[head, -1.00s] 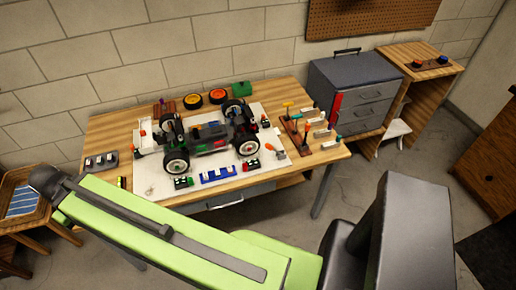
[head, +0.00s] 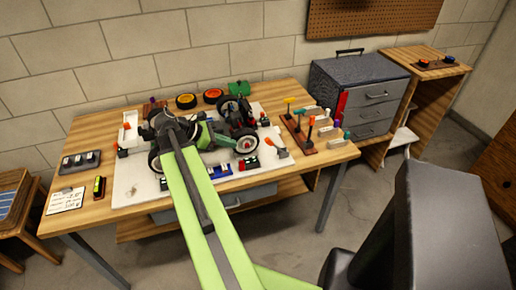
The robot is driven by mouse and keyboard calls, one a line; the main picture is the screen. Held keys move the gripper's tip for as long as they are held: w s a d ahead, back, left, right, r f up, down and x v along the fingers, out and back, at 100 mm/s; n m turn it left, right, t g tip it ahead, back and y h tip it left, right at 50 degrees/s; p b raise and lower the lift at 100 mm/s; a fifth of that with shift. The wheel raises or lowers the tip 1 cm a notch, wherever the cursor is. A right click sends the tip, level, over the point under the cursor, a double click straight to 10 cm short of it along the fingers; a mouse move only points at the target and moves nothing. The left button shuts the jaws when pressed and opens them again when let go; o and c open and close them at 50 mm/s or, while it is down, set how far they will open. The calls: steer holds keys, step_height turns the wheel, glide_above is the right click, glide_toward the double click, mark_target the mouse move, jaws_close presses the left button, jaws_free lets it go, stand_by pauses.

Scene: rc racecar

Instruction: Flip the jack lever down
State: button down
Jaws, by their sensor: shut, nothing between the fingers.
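The RC car (head: 246,144) stands on the white mat on the workbench. Its left part is covered by my arm. An orange-tipped handle (head: 283,153) lies at the mat's right edge, beside the car. A small red lever sits on a black-and-green block (head: 248,164) in front of the car. I cannot tell for sure which of these is the jack lever. My arm reaches over the mat, and my gripper (head: 222,130) is over the car, shut and empty. Its fingertips blend with the dark car parts, so contact is unclear.
A rack of coloured-handled tools (head: 304,138) stands right of the mat. A switch panel (head: 80,161) and a note (head: 66,200) are at the left. A grey drawer cabinet (head: 368,105) stands at the right.

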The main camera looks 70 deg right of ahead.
steer(key=b+x, duration=0.3)
steer(key=x, duration=0.2)
steer(key=b+x, duration=0.3)
steer(key=x, duration=0.2)
steer(key=shift+w+a+f, duration=0.1)
steer(key=shift+f, duration=0.2)
steer(key=s+r+p, duration=0.1)
steer(key=d+r+p, duration=0.1)
steer(key=shift+s+d+r, duration=0.2)
steer(key=shift+s+r, duration=0.15)
steer(key=shift+r, duration=0.05)
steer(key=shift+s+d+r+p, duration=0.2)
steer(key=shift+s+d+p, duration=0.15)
